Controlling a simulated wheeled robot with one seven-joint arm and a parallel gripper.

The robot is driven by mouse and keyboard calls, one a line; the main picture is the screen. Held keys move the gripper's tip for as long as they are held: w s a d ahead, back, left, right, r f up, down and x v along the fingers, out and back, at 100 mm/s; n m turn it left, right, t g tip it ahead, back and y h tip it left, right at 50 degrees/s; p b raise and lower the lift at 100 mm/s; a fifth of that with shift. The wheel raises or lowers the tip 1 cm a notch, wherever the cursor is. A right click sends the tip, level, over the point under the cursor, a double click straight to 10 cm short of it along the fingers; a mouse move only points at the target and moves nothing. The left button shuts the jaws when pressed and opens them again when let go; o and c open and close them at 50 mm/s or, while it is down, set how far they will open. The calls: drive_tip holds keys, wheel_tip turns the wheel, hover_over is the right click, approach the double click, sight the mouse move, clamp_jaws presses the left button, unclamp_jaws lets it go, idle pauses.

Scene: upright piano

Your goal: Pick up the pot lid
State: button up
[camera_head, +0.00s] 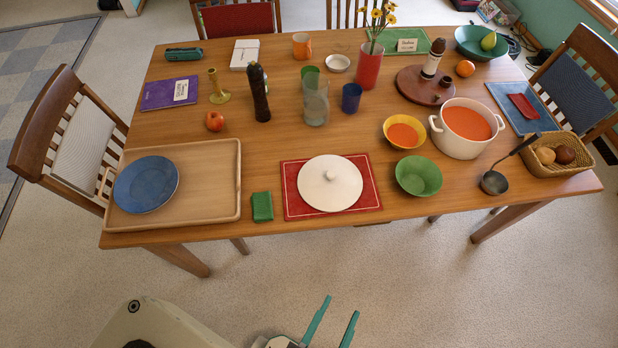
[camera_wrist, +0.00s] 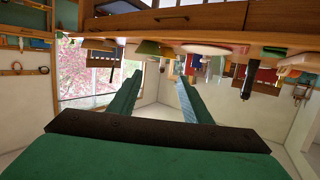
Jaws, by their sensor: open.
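The white pot lid (camera_head: 330,183) lies flat on a red placemat (camera_head: 298,212) near the front edge of the wooden table, its small knob upward. The white pot (camera_head: 456,149) stands to its right, uncovered, with orange soup inside. My gripper (camera_head: 341,305) is in front of the table, well short of the lid, with its two teal fingers apart and nothing between them. The wrist view is upside down. There the fingers (camera_wrist: 153,90) are spread, and the lid (camera_wrist: 206,49) shows edge-on beyond them.
A green box (camera_head: 262,207) is left of the placemat, beside a wooden tray (camera_head: 222,198) with a blue plate. A green bowl (camera_head: 419,175) and a yellow soup bowl (camera_head: 391,135) are to the right. A glass pitcher (camera_head: 316,103) stands behind. Floor in front is clear.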

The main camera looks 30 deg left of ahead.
drive_tip(key=w+d+f+m+g+y, duration=0.1)
drive_tip(key=w+d+f+m, duration=0.15)
drive_tip(key=w+m, duration=0.4)
drive_tip(key=w+d+f+m, duration=0.25)
drive_tip(key=w+m, duration=0.25)
drive_tip(key=w, duration=0.3)
drive_tip(key=w+d+f+m+g+y, duration=0.1)
drive_tip(key=w+f+m, duration=0.2)
drive_tip(key=w+m, duration=0.35)
drive_tip(key=m+g+y, duration=0.6)
drive_tip(key=y, duration=0.3)
approach(332, 175)
drive_tip(key=shift+w+d+f, duration=0.1)
drive_tip(key=shift+d+f, duration=0.25)
drive_tip(key=shift+d, duration=0.05)
drive_tip(key=shift+a+r, duration=0.1)
drive_tip(key=shift+a, duration=0.25)
drive_tip(key=shift+y, duration=0.3)
drive_tip(key=x, duration=0.4)
drive_tip(key=shift+a, duration=0.25)
drive_tip(key=shift+x, duration=3.15)
drive_tip(key=shift+w+d, duration=0.1)
drive_tip(key=shift+d, duration=0.05)
drive_tip(key=shift+c, duration=0.6)
